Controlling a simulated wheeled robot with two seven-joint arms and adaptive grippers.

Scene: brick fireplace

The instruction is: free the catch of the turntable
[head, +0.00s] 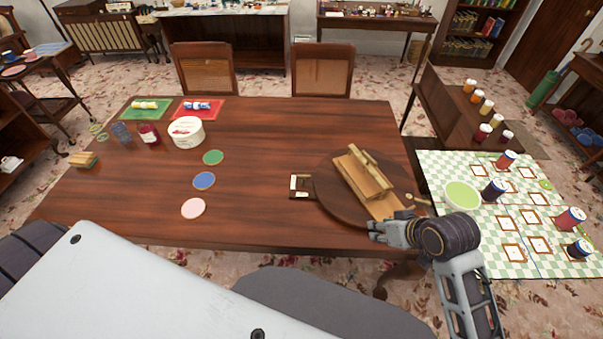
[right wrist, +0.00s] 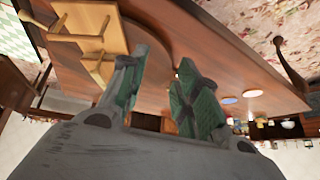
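The turntable (head: 333,200) is a round dark wooden disc near the right end of the dining table. A light wooden stand-like piece (head: 358,178) rests on it and also shows in the right wrist view (right wrist: 92,28). A small dark and white fitting (head: 300,187) sits at the disc's left edge and looks like the catch; its state is too small to tell. My right gripper (head: 376,230) is at the table's front edge, just in front of the turntable. Its green-padded fingers (right wrist: 160,58) are apart with nothing between them. My left gripper is not in view.
Pink, blue and green coasters (head: 204,181) lie left of the turntable on the table (head: 270,130). A white tub (head: 186,132) and red jar (head: 148,134) stand farther left. At right, a checked cloth (head: 500,225) holds a green bowl (head: 462,195) and several jars.

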